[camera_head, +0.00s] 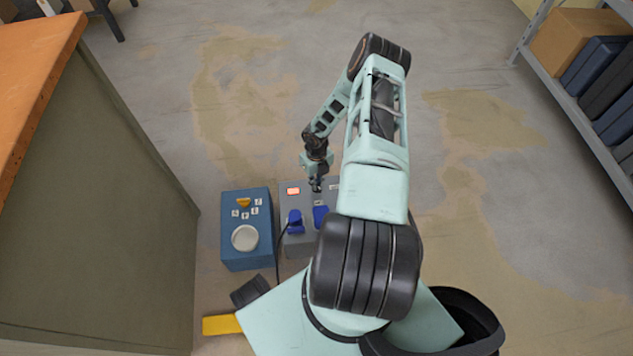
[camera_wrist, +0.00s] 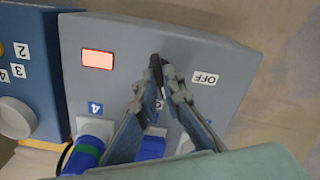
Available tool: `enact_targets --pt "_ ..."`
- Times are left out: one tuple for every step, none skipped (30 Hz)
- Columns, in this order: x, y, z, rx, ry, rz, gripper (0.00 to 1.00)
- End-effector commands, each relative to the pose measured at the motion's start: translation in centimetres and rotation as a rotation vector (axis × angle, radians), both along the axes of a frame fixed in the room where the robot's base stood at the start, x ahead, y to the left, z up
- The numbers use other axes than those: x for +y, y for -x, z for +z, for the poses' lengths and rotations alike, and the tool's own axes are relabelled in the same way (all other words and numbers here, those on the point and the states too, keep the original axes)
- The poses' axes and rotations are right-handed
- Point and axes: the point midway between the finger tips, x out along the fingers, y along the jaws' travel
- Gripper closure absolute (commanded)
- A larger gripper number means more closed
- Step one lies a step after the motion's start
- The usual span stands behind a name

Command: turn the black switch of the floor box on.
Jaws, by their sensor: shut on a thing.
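The grey floor box (camera_head: 288,205) stands on the floor; its top fills much of the wrist view (camera_wrist: 225,50). It carries a lit red-orange lamp (camera_wrist: 97,60) and an OFF label (camera_wrist: 205,78). The black switch (camera_wrist: 156,62) lies between the lamp and the OFF label, mostly hidden by my fingertips. My gripper (camera_head: 317,188) points down at the box top, and its fingertips (camera_wrist: 160,75) are shut on the switch. The fingers partly cover another label, so its text cannot be read.
Blue plugs (camera_head: 296,222) sit in the grey box's sockets, close to my fingers; a dark cable runs from them. A blue box (camera_head: 233,258) with a white round knob (camera_head: 245,238) stands beside it at left. A workbench (camera_head: 30,85) is at far left, a shelf (camera_head: 560,85) at right.

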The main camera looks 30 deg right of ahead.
Motion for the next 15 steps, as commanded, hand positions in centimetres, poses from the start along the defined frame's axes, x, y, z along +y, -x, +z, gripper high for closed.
enact_targets --pt "0.00 -0.02 0.06 0.000 0.000 -0.041 1.00" --pt "0.01 -0.02 0.06 0.000 0.000 -0.068 1.00" --pt "0.01 -0.03 0.06 0.000 0.000 -0.103 1.00" --pt "0.02 -0.03 0.06 0.000 0.000 -0.129 1.00" --pt "0.02 -0.04 0.06 -0.001 0.000 -0.154 1.00" --pt "0.03 -0.04 0.06 -0.001 0.000 -0.186 1.00" --pt "0.03 -0.05 0.06 -0.001 0.000 -0.210 1.00" --pt "0.03 -0.05 0.06 -0.001 0.000 -0.232 1.00" --pt "0.04 -0.05 0.06 -0.001 0.000 -0.260 1.00" --pt "0.04 -0.05 0.05 -0.001 0.000 -0.281 1.00" --pt "0.04 -0.05 0.05 -0.001 0.000 -0.300 1.00" --pt "0.03 -0.04 0.05 -0.001 0.000 -0.324 1.00" --pt "0.03 -0.04 0.05 -0.001 0.000 -0.341 1.00" --pt "0.03 -0.04 0.05 -0.001 0.000 -0.356 1.00" --pt "0.02 -0.04 0.04 -0.001 0.000 -0.376 1.00"
